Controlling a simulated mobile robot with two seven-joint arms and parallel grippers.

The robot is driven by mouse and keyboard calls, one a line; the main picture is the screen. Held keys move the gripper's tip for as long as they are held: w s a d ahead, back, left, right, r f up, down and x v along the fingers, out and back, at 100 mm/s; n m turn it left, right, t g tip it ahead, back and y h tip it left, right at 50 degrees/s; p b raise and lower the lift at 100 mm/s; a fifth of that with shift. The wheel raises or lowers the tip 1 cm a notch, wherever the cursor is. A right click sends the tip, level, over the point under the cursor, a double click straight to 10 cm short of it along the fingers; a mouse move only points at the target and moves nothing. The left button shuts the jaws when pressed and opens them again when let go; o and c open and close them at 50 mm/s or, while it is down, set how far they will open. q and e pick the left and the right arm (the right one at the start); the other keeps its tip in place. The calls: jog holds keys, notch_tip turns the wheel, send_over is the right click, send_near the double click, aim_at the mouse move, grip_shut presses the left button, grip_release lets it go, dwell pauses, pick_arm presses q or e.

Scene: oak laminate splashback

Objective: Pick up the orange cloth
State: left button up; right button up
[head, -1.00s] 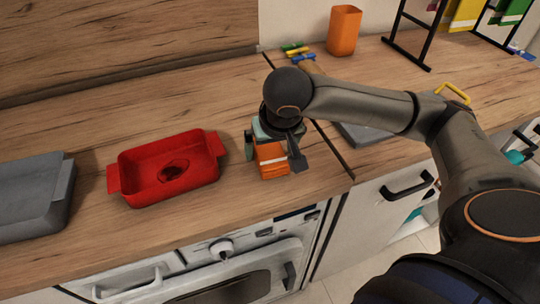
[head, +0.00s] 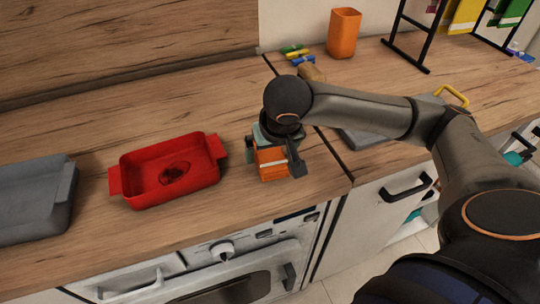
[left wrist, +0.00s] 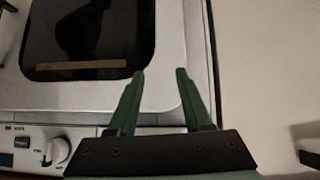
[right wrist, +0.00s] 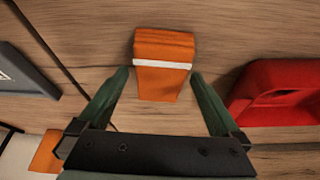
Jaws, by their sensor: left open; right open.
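The orange cloth (head: 271,170) lies folded on the wooden counter, with a white stripe across it. It shows whole in the right wrist view (right wrist: 163,80). My right gripper (head: 273,160) is above the cloth, pointing down and open. In the right wrist view its green fingers (right wrist: 160,78) stand on either side of the cloth's near end, with gaps between. I cannot tell their exact height above it. My left gripper (left wrist: 160,72) is open and empty, in front of the oven; it is not in the head view.
A red baking dish (head: 129,191) stands left of the cloth, and a grey tray (head: 30,229) further left. An orange cup (head: 343,32) and colored clips (head: 295,51) are at the back. A grey board (head: 362,136) lies to the right, partly behind my arm. Bare counter lies in front of the cloth.

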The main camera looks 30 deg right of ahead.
jog(key=c, duration=1.2)
jog(key=shift+c, duration=0.2)
